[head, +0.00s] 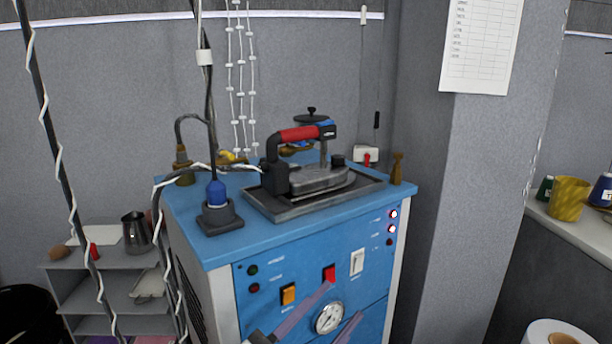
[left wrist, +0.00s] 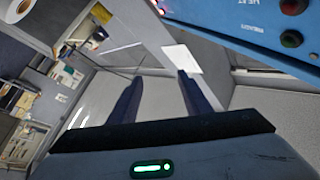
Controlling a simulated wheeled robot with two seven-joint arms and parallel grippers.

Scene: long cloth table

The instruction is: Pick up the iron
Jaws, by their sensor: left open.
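The iron (head: 318,178) has a grey metal body and a red-and-black handle (head: 300,134). It rests on a dark tray (head: 280,208) on top of the blue steam-generator cabinet (head: 230,245). My left gripper (head: 344,300) is low in the head view, in front of the cabinet's control panel and below the iron. Its two fingers are apart with nothing between them. In the left wrist view the fingers (left wrist: 158,80) are also apart and empty, and the iron is not visible there. My right gripper is in neither view.
A blue-topped holder (head: 218,212) and a brass fitting stand left of the tray. A cable runs to the iron. Hanging cords cross the left side. A grey pillar (head: 430,220) stands right of the cabinet. A shelf with a metal jug (head: 137,235) is at left.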

